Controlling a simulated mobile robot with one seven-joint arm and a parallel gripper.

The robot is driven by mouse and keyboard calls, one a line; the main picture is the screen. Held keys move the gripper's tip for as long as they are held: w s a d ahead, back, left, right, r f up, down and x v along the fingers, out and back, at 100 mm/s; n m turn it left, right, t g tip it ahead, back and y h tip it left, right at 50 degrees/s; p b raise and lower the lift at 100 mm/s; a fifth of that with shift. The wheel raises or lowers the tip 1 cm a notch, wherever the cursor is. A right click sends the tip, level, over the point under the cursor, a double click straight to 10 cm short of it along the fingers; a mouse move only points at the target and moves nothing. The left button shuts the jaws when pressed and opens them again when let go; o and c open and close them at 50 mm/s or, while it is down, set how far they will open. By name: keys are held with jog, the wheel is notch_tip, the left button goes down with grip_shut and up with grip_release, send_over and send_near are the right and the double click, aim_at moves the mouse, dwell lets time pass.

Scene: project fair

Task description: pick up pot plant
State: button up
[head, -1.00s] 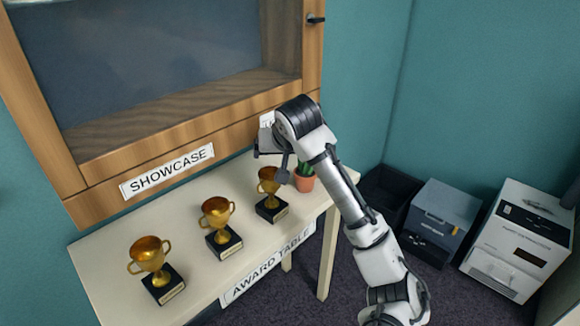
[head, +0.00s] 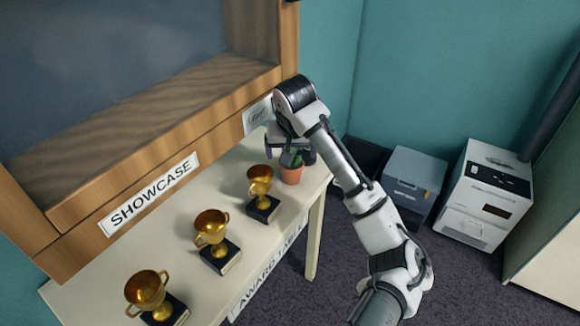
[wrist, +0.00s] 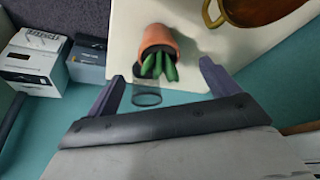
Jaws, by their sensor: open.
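The pot plant is a small terracotta pot with green leaves (head: 291,173) at the far right end of the award table (head: 225,262). In the wrist view the pot (wrist: 158,40) lies ahead, between the lines of my two fingers, with its leaves toward me. My gripper (head: 292,155) is open and empty, just above and behind the plant in the head view; it also shows in the wrist view (wrist: 160,80) with its fingers apart. In the head view the gripper partly hides the leaves.
Three gold trophies on black bases stand along the table; the nearest to the plant (head: 260,184) is close on its left. The wooden showcase (head: 190,150) rises behind the table. Boxes (head: 485,195) stand on the floor to the right. A clear cylindrical outline (wrist: 146,95) shows beside the leaves.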

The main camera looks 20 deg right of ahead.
aim_at(292, 165)
jog(key=x, duration=0.3)
jog(key=shift+f, duration=0.2)
jog(key=shift+d+p+x, duration=0.2)
jog(key=shift+p+x, duration=0.85)
jog(key=shift+x, duration=1.7)
jog(key=shift+w+r, duration=0.1)
jog(key=shift+w, duration=0.1)
jog(key=shift+c, duration=0.4)
jog(key=c, duration=1.1)
jog(key=shift+r, duration=0.1)
